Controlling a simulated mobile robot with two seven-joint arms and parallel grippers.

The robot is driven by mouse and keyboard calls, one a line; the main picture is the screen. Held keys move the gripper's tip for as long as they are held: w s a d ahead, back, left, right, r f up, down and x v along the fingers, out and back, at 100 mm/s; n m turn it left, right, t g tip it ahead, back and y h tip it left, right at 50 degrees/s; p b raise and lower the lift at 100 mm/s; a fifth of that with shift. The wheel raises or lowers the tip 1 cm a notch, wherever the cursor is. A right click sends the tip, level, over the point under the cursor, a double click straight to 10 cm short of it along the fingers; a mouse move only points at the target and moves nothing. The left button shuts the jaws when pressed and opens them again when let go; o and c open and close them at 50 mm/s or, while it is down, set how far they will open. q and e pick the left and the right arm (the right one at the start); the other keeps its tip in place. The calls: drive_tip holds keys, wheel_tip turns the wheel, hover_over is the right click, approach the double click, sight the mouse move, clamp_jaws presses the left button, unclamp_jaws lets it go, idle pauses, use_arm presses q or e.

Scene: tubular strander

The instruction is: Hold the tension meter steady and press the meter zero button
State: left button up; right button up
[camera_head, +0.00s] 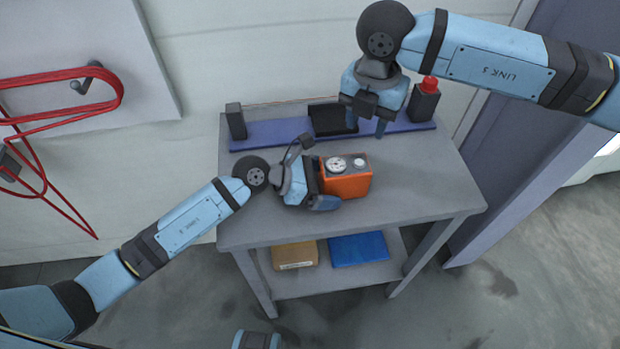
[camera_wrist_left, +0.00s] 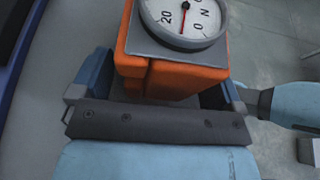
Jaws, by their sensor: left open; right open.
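The orange tension meter (camera_head: 347,187) stands on the grey table, with a round white dial (camera_head: 337,164) and a smaller pale round part (camera_head: 359,162) on top. I cannot tell for sure that this part is the zero button. My left gripper (camera_head: 317,174) is open at the meter's left side. In the left wrist view the meter's orange body (camera_wrist_left: 170,80) lies between the two fingers, the dial (camera_wrist_left: 186,18) beyond; I cannot tell whether either finger touches it. My right gripper (camera_head: 366,118) is open and empty, above the back of the table, behind the meter.
A blue strip (camera_head: 270,133) along the table's back edge bears a black block (camera_head: 236,121), a dark holder (camera_head: 326,118) and a dark box with a red button (camera_head: 429,84). The table's right side is clear. The lower shelf holds a brown box (camera_head: 295,256) and a blue one (camera_head: 359,250).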

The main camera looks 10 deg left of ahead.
use_arm(q)
drive_tip(key=shift+w+d+f, duration=0.1)
drive_tip(key=shift+d, duration=0.15)
drive_tip(key=c, duration=1.3)
use_arm(e)
drive_tip(key=shift+c, duration=0.2)
use_arm(q)
drive_tip(key=shift+o, duration=0.2)
use_arm(e)
clamp_jaws()
